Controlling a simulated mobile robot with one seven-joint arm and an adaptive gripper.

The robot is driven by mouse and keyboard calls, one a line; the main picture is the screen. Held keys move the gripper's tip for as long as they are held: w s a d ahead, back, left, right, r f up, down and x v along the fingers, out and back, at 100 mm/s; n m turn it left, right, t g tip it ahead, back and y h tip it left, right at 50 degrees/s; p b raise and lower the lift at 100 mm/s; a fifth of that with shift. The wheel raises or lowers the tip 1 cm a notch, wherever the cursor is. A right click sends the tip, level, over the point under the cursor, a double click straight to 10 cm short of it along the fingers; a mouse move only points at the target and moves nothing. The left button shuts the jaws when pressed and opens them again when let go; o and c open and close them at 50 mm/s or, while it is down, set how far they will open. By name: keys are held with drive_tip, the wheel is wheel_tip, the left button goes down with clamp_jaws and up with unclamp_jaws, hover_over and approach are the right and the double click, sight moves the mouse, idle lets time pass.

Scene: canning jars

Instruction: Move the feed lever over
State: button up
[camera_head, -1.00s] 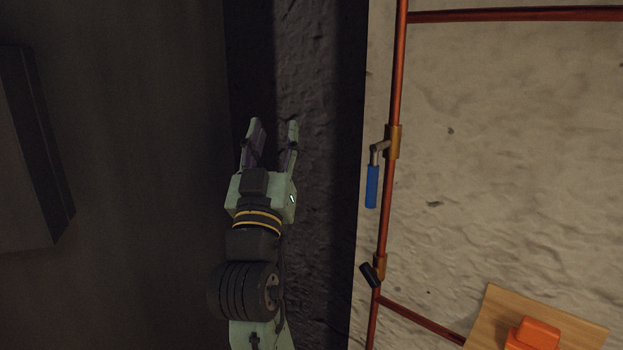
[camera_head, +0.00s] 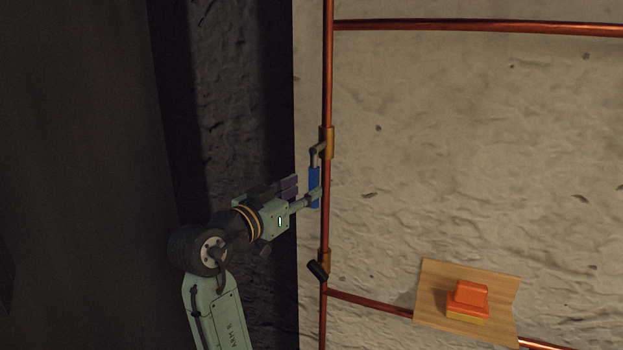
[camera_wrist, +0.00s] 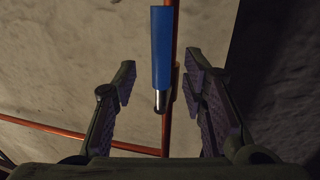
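The feed lever appears to be the blue-handled lever (camera_head: 314,186) on a brass valve (camera_head: 327,142) of the upright copper pipe. In the head view its handle hangs straight down along the pipe. My gripper (camera_head: 305,190) is open at the handle's lower part, with one finger seeming to overlap it. In the wrist view the blue handle (camera_wrist: 161,48) is in line with the gap between my open fingers (camera_wrist: 160,88). Its metal stem end points toward the gripper. I cannot tell whether a finger touches it.
A smaller black-handled valve (camera_head: 318,270) sits lower on the same copper pipe (camera_head: 327,80). An orange block-shaped thing (camera_head: 468,297) is on a wooden board (camera_head: 430,285) at lower right. Horizontal pipes cross the rough pale wall. A dark wall lies left.

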sight(311, 185)
drive_tip(key=shift+p+x, duration=0.55)
drive_tip(key=shift+x, duration=2.1)
drive_tip(key=shift+c, duration=0.5)
clamp_jaws()
